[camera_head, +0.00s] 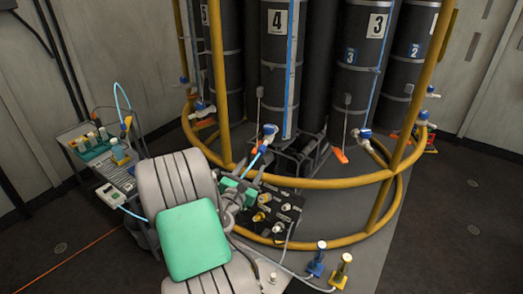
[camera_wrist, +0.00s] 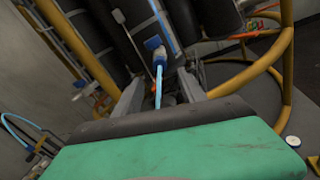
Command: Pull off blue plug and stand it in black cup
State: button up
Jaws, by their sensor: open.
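A blue plug (camera_head: 270,129) with a white collar sits low on the front of the dark cylinder marked 4. A light-blue hose runs down from it. It also shows in the wrist view (camera_wrist: 154,44), beyond my fingers. My gripper (camera_wrist: 160,92) is open, its two grey fingers on either side of the hose, below the plug and apart from it. In the head view my gripper (camera_head: 250,170) is small and partly hidden by my arm. I cannot make out a black cup for certain; a black block (camera_head: 272,216) holding several yellow and white fittings lies right of my gripper.
A yellow tubular rail (camera_head: 325,183) curves round the cylinders, close to my gripper. Similar blue fittings sit on other cylinders, one at right (camera_head: 363,133). A grey bench (camera_head: 112,172) with small parts stands left. Blue (camera_head: 316,262) and yellow (camera_head: 341,268) pieces stand at front right.

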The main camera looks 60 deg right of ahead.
aim_at(260, 153)
jog(key=d+p, duration=0.1)
jog(key=d, duration=0.1)
jog(key=d+p, duration=0.1)
jog(key=d, duration=0.2)
jog(key=d+p, duration=0.1)
jog(key=d, duration=0.2)
jog(key=shift+w+r, duration=0.1)
jog(key=shift+w, duration=0.3)
jog(key=shift+w+d, duration=0.1)
jog(key=shift+d, duration=0.4)
jog(key=shift+p, duration=0.35)
jog(key=shift+c, duration=0.6)
grip_shut()
dwell(0.8)
jog(key=shift+a, duration=0.1)
jog(key=shift+s+a+b, duration=0.15)
jog(key=shift+a+b, duration=0.25)
jog(key=shift+a, duration=1.1)
jog(key=shift+s+a+b, duration=0.15)
jog(key=shift+a+b, duration=0.25)
jog(key=shift+a, duration=1.05)
